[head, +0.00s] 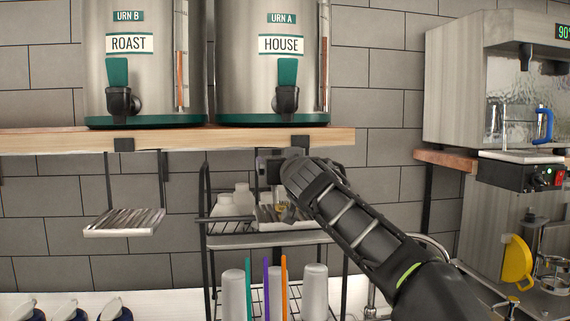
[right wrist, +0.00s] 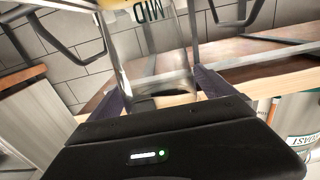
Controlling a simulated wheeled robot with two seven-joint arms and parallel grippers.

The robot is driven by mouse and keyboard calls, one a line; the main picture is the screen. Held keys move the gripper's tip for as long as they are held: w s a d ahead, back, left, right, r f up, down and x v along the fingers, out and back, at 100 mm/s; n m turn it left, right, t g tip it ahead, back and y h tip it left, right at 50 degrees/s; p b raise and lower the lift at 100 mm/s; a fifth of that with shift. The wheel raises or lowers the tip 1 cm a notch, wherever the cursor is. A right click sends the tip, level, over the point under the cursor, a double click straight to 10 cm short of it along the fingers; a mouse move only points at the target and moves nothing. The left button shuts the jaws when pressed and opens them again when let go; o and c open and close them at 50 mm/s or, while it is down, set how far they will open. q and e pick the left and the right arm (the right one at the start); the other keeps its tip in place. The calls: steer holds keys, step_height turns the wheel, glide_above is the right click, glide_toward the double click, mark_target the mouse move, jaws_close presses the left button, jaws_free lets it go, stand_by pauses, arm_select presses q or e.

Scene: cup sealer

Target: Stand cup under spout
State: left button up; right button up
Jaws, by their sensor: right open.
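A clear cup (right wrist: 152,70) with a printed band reading "MID" stands between the fingers of my right gripper in the right wrist view. My right gripper (head: 270,172) is open, with a finger on each side of the cup; whether they touch it I cannot tell. In the head view it is under the spout of the HOUSE urn (head: 286,99), over a ridged drip tray (head: 262,214), and the cup is mostly hidden behind it. The ROAST urn (head: 119,104) has its own spout at the left. My left gripper is not in view.
A wooden shelf (head: 60,141) carries both urns. An empty drip tray (head: 124,222) hangs at the left. A black wire rack (head: 232,242) holds white bottles and upturned cups.

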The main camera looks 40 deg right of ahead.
steer(key=b+v, duration=0.4)
steer(key=v, duration=0.8)
steer(key=shift+r+b, duration=0.2)
steer(key=shift+b, duration=0.1)
